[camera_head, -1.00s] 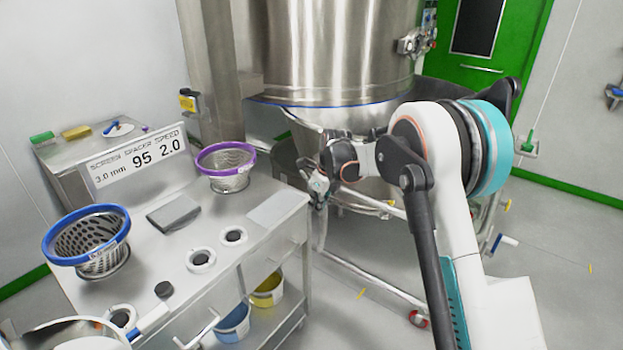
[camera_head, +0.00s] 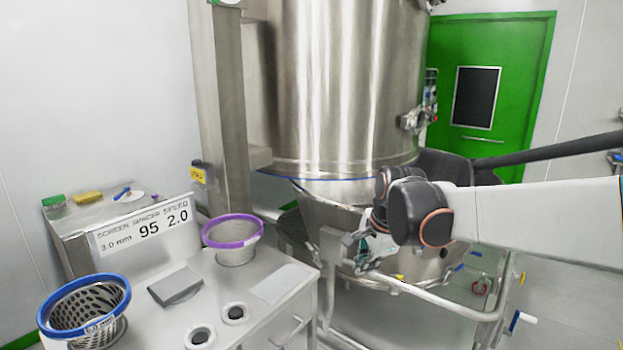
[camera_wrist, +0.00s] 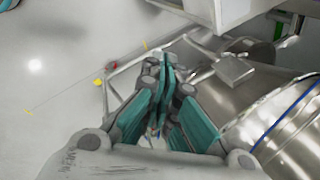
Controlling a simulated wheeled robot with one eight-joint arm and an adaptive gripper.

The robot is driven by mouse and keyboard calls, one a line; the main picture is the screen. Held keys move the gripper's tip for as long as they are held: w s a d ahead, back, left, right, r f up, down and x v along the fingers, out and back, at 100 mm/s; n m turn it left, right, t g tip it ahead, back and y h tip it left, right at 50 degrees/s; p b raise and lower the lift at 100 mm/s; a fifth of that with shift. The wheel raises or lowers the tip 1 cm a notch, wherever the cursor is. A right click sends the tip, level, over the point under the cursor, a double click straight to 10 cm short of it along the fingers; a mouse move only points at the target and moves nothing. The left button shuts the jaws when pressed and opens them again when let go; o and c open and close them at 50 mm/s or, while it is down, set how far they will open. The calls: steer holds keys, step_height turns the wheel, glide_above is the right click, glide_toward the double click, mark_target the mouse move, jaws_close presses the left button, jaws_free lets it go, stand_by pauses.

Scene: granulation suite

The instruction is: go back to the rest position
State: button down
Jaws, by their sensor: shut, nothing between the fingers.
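My gripper (camera_head: 366,254) is in front of the lower part of the large steel vessel (camera_head: 335,90), to the right of the steel bench. In the wrist view my gripper (camera_wrist: 167,62) shows teal fingers that meet at the tips, shut with nothing between them. The vessel's steel side and blue band also show at the right of the wrist view (camera_wrist: 262,105). My arm reaches in from the right of the head view, and the gripper is small and partly hidden by the wrist there.
The bench (camera_head: 255,325) holds a blue-rimmed screen basket (camera_head: 85,310), a purple-rimmed one (camera_head: 233,240) and a sign (camera_head: 145,230). A tubular frame (camera_head: 430,293) stands below the vessel near my gripper. A green door (camera_head: 535,75) is at the back; grey floor is open at right.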

steer(key=s+d+n+t, duration=0.1)
steer(key=s+d+n, duration=0.1)
steer(key=s+n, duration=0.3)
steer(key=s+d+f+n+t+h, duration=0.1)
steer(key=s+d+n, duration=0.2)
steer(key=s, duration=0.9)
steer(key=s+d+n+t, duration=0.1)
steer(key=s+d+n, duration=0.1)
steer(key=s+n, duration=0.4)
steer(key=s, duration=0.3)
steer(key=shift+s+d+f+n, duration=0.2)
steer(key=shift+s+d+n, duration=0.05)
steer(key=shift+n, duration=0.05)
